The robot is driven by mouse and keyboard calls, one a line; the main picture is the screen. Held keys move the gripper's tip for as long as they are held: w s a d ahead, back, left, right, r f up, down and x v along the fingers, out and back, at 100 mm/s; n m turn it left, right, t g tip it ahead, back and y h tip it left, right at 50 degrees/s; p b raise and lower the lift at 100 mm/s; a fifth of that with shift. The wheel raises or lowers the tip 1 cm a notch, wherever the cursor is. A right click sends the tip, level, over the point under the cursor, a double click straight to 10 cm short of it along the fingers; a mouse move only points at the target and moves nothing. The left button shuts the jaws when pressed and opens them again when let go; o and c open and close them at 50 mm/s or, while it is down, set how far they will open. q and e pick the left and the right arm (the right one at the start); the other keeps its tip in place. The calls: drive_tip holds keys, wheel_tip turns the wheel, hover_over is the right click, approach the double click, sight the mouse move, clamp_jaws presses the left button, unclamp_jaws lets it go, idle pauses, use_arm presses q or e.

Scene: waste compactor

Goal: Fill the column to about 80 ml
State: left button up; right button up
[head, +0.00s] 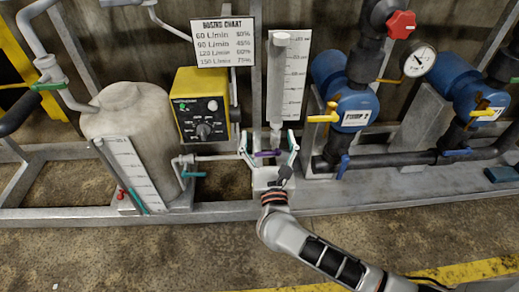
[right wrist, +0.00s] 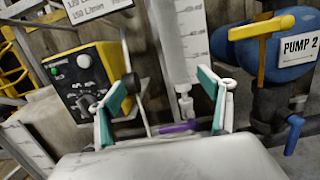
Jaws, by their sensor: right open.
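The graduated column (head: 276,80) stands upright on the frame in the head view, with a scale panel on its right side. It also shows in the right wrist view (right wrist: 176,45). I see no clear liquid level in it. A purple valve handle (head: 268,153) lies crosswise at its foot and also shows in the right wrist view (right wrist: 178,127). My right gripper (head: 267,143) is open, with one teal-padded finger on each side of the purple handle. I cannot tell whether either finger touches it. My left gripper is out of view.
A yellow dosing box (head: 201,104) with a knob is left of the column, under a dosing chart (head: 223,42). A tank (head: 128,115) stands further left. Blue pumps (head: 344,88) with yellow and blue valve handles are on the right. The floor in front is clear.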

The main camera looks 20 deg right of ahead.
drive_tip(key=g+b, duration=0.1)
drive_tip(key=b, duration=0.1)
approach(268, 153)
drive_tip(key=w, duration=0.2)
drive_tip(key=x, duration=0.2)
drive_tip(key=b+x, duration=0.1)
drive_tip(key=x, duration=0.4)
drive_tip(key=shift+w+d, duration=0.1)
drive_tip(key=shift+d, duration=0.25)
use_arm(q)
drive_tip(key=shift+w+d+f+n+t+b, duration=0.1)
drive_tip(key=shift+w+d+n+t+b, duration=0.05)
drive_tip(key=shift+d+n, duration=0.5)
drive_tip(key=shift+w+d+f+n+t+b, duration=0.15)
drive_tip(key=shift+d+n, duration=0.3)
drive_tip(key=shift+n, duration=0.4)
use_arm(e)
drive_tip(key=shift+w+d+r, duration=0.1)
drive_tip(key=shift+w+d, duration=0.1)
drive_tip(key=shift+w, duration=0.35)
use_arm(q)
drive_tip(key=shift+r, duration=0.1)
use_arm(e)
drive_tip(key=c, duration=1.6)
